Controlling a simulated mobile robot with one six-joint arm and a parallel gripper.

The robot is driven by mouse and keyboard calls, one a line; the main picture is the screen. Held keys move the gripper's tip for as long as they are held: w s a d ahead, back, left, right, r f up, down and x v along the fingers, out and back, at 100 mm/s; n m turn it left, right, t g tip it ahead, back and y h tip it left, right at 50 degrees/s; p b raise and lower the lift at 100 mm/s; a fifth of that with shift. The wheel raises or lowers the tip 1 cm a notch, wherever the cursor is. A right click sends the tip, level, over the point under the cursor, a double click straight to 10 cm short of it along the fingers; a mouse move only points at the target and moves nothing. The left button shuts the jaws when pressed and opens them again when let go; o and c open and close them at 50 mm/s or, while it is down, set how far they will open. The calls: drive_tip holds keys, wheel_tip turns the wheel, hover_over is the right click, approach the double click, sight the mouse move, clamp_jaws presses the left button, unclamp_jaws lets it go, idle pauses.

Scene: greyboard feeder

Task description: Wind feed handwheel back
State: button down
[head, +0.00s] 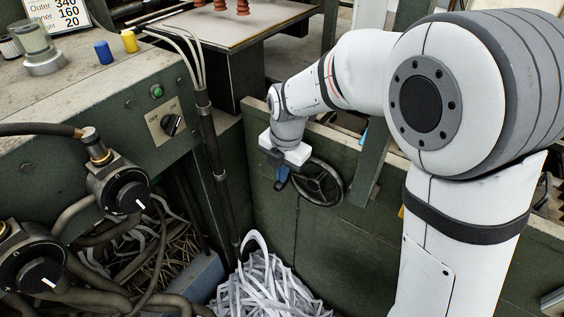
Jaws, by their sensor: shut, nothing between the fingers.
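The feed handwheel (337,190) is a dark, spoked wheel on the green machine panel, near the middle of the head view. My gripper (281,184) is at the left side of the handwheel, pointing down, with its fingers shut and nothing between them. The white gripper body covers the wheel's upper left part. I cannot tell whether the fingertips touch the rim.
My arm fills the right side. At the left stand a control box with an OFF/ON switch (171,124) and two black dial knobs (125,196). White paper strips (262,282) pile up below the wheel. A table (225,22) stands behind. Cables hang beside the panel.

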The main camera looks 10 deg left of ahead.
drive_tip(key=shift+f, duration=0.1)
drive_tip(key=shift+a+f+b, duration=0.1)
drive_tip(key=shift+f+b, duration=0.4)
drive_tip(key=shift+f, duration=0.1)
drive_tip(key=shift+s+f, duration=0.2)
wheel_tip(320, 180, up, 15)
drive_tip(key=p, duration=0.3)
